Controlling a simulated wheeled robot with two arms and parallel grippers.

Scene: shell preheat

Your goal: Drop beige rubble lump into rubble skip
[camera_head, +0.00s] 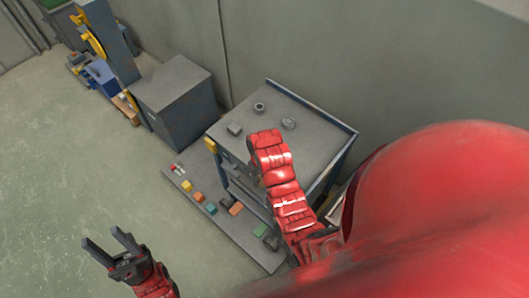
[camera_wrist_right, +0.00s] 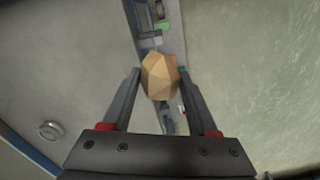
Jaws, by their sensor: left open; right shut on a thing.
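The beige rubble lump (camera_wrist_right: 160,77), faceted and rounded, is between the fingers of my right gripper (camera_wrist_right: 159,74) in the right wrist view. The gripper is shut on it, and the lump is held up above the scene. In the head view my right arm reaches over the grey-topped cart, and its own red links hide the gripper and the lump. My left gripper (camera_head: 102,236) is open and empty over bare floor at the lower left. I cannot tell for certain which container is the rubble skip.
The cart (camera_head: 310,132) carries several small grey metal parts. A low grey platform (camera_head: 188,187) beside it holds several coloured blocks. A grey cabinet (camera_head: 178,98) and a blue bin (camera_head: 101,73) stand further left. The left floor is clear.

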